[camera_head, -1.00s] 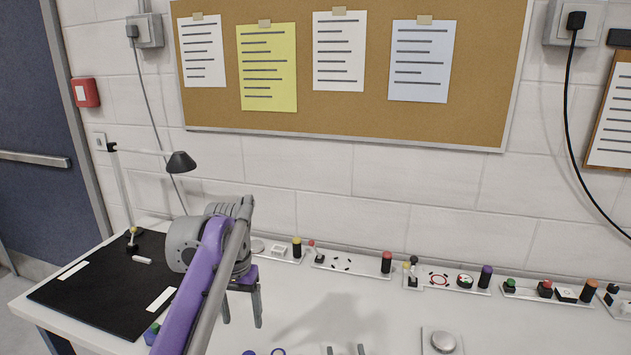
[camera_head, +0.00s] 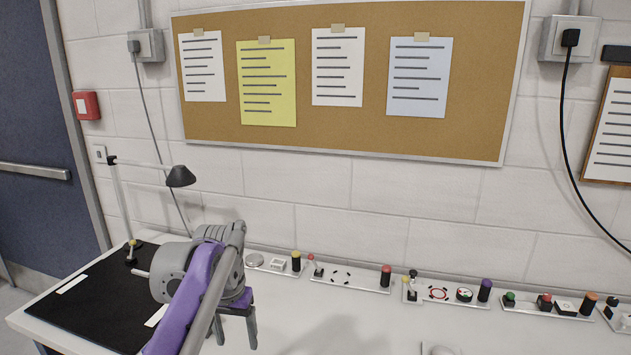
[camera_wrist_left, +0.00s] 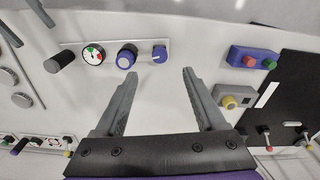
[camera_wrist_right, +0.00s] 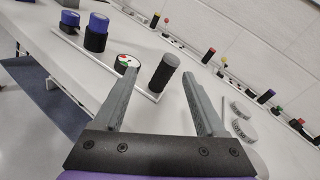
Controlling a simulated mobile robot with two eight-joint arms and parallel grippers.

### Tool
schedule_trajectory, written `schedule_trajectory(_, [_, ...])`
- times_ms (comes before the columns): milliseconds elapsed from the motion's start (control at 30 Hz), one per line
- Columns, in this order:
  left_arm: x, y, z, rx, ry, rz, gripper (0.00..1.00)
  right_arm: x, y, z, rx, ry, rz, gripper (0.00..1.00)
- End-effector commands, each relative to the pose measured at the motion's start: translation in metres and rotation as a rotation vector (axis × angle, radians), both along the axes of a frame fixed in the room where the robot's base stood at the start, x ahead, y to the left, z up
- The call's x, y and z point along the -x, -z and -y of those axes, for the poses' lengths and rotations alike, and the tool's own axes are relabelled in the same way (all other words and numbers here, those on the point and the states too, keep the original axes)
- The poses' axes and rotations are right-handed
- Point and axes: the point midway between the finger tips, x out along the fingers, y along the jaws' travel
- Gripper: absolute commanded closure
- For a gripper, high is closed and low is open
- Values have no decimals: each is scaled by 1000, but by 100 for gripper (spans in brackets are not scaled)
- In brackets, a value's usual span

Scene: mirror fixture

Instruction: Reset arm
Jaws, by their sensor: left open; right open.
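My left arm, purple and grey, comes in from the lower left in the head view. Its left gripper (camera_head: 236,328) points down over the white table (camera_head: 300,335), with its fingers apart and nothing between them. In the left wrist view the open left gripper (camera_wrist_left: 160,76) faces a panel with a gauge (camera_wrist_left: 93,55) and blue knobs (camera_wrist_left: 127,58). My right gripper is out of the head view. In the right wrist view the right gripper (camera_wrist_right: 160,72) is open, and a black ridged cylinder (camera_wrist_right: 164,74) appears between its fingers, seemingly beyond them.
A row of control panels (camera_head: 350,278) lines the table's back edge. A black mat (camera_head: 95,310) lies at the left, with a desk lamp (camera_head: 180,176) behind. A red-and-blue button box (camera_wrist_left: 253,59) shows in the left wrist view. The wall carries a corkboard (camera_head: 350,140).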

Motion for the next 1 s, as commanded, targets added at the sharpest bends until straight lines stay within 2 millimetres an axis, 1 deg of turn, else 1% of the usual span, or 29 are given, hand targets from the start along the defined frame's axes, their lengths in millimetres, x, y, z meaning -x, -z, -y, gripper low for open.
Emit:
schedule_trajectory(33, [16,-11,-2,1,-8,27,28,1,-14,0,164,-46,-9,27])
schedule_trajectory(67, [25,-14,-3,1,-12,44,28,2,-17,-2,279,-82,-15,27])
schedule_trajectory(100, [38,-15,-5,3,-19,67,28,4,-20,-2,435,-134,-24,27])
schedule_trajectory(167, [58,-16,-7,5,-29,103,28,9,-24,-1,673,-219,-35,27])
schedule_trajectory(200, [72,-15,-8,7,-35,127,28,13,-26,2,827,-279,-43,27])
schedule_trajectory(267, [93,-11,-10,8,-44,162,28,21,-28,7,1053,-378,-52,27])
schedule_trajectory(300, [107,-8,-11,10,-50,186,28,27,-29,12,1199,-449,-59,27])
schedule_trajectory(367, [130,-1,-13,12,-59,222,28,39,-31,23,1413,-567,-67,27])
schedule_trajectory(400, [144,4,-14,13,-65,245,28,48,-32,31,1547,-652,-72,27])
schedule_trajectory(467, [166,13,-15,16,-74,280,28,62,-35,45,1736,-789,-77,27])
schedule_trajectory(500, [180,19,-16,17,-80,303,28,73,-37,54,1847,-883,-80,27])
schedule_trajectory(600, [209,36,-17,21,-91,352,28,98,-44,77,2065,-1112,-78,27])
schedule_trajectory(700, [229,50,-19,23,-100,388,28,119,-50,95,2198,-1301,-70,27])
schedule_trajectory(833, [242,61,-19,26,-106,412,28,135,-54,108,2275,-1444,-55,27])
schedule_trajectory(1000, [244,63,-19,26,-107,416,28,137,-54,110,2287,-1469,-52,27])
